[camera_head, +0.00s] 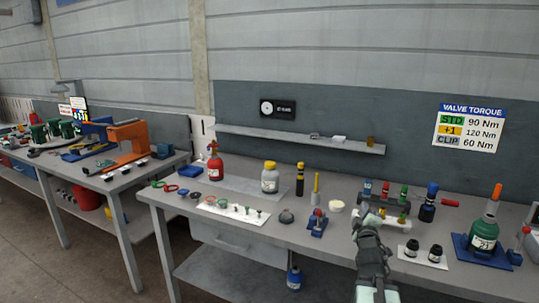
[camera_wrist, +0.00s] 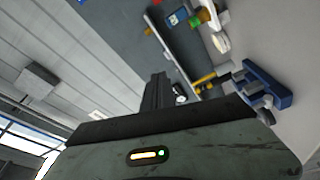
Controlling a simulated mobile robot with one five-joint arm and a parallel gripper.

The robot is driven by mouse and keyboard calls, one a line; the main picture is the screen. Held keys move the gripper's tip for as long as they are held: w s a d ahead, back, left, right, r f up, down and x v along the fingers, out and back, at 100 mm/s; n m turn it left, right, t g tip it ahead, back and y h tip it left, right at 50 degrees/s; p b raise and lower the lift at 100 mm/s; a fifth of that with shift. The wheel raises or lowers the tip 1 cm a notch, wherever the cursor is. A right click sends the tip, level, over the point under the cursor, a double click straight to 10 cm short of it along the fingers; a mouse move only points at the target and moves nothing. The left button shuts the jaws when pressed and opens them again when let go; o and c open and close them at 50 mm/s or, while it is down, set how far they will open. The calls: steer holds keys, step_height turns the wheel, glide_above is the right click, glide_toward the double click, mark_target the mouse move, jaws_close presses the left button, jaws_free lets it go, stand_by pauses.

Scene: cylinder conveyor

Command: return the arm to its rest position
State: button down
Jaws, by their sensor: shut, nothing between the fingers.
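My gripper (camera_head: 365,211) is at the front right part of the bench in the head view, raised in front of the small valve rack. Its fingers are shut with nothing held. In the wrist view the closed dark fingers (camera_wrist: 156,93) stick up from the grey-green housing, tilted toward the wall and shelf. The rest of my arm runs down to the bottom edge of the head view.
A second bench (camera_head: 110,184) stands left. Bare floor (camera_head: 35,250) shows front left.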

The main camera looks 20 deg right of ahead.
steer(key=w+a+f+g+y+p, duration=0.1)
steer(key=w+a+f+y, duration=0.15)
steer(key=a, duration=0.45)
steer(key=w+a+f+g+y+p, duration=0.1)
steer(key=w+a, duration=0.3)
steer(key=a, duration=0.4)
steer(key=s+a+f+m+g+y+p, duration=0.1)
steer(key=a+f+g+y, duration=0.1)
steer(key=a+f, duration=0.5)
steer(key=a+f+m+g+y+p, duration=0.1)
steer(key=a+f+g+y, duration=0.15)
steer(key=a, duration=0.95)
steer(key=s+a+f+m+g, duration=0.2)
steer(key=s+g, duration=0.1)
steer(key=s, duration=0.3)
steer(key=s+a+f+m+g+y, duration=0.1)
steer(key=s+f+m+g, duration=0.1)
steer(key=s, duration=0.4)
steer(key=s+a+f+m+g, duration=0.1)
steer(key=s+a+f+g, duration=0.1)
steer(key=s+f+g, duration=0.2)
steer(key=shift+s+a+m+g, duration=0.35)
steer(key=shift+s+m+g, duration=0.1)
steer(key=shift+s, duration=0.65)
